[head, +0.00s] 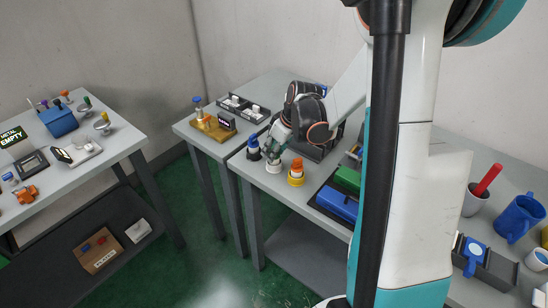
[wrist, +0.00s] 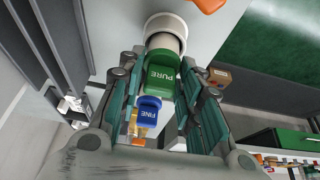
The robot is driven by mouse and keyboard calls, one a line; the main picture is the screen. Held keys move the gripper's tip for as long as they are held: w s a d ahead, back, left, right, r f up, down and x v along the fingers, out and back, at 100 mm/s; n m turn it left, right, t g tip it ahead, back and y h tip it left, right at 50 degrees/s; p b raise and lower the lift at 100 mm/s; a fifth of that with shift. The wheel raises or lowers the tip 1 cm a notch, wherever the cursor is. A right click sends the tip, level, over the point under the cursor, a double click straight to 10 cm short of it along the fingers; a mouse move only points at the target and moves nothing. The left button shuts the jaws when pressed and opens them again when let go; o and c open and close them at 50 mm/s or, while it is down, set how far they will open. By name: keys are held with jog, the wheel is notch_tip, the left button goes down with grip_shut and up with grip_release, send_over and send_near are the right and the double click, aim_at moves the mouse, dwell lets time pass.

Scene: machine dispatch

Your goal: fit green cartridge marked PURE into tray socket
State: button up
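The green cartridge marked PURE (wrist: 162,75) is between my fingertips in the wrist view, with its round white base (wrist: 166,32) beyond them. My gripper (wrist: 165,68) has a finger close against each side of the green body and looks shut on it. In the head view my gripper (head: 277,143) is right above the white base (head: 274,166), at the table's near-left edge; the green part is mostly hidden there. Whether the base touches the table is hard to tell. Which tray holds the socket is unclear; a dark tray (head: 228,110) with two white pieces lies at the back.
A blue cartridge marked FINE (wrist: 149,106) stands close by, left of my gripper in the head view (head: 253,146). An orange-topped cartridge (head: 296,173) with a yellow base stands to the right. A yellow stand (head: 206,129) is on the left. Blue and green blocks (head: 338,203) lie nearer.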

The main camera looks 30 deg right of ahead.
jog(key=shift+c, duration=0.6)
jog(key=shift+r, duration=0.15)
jog(key=shift+r+p, duration=2.55)
jog(key=shift+r, duration=1.1)
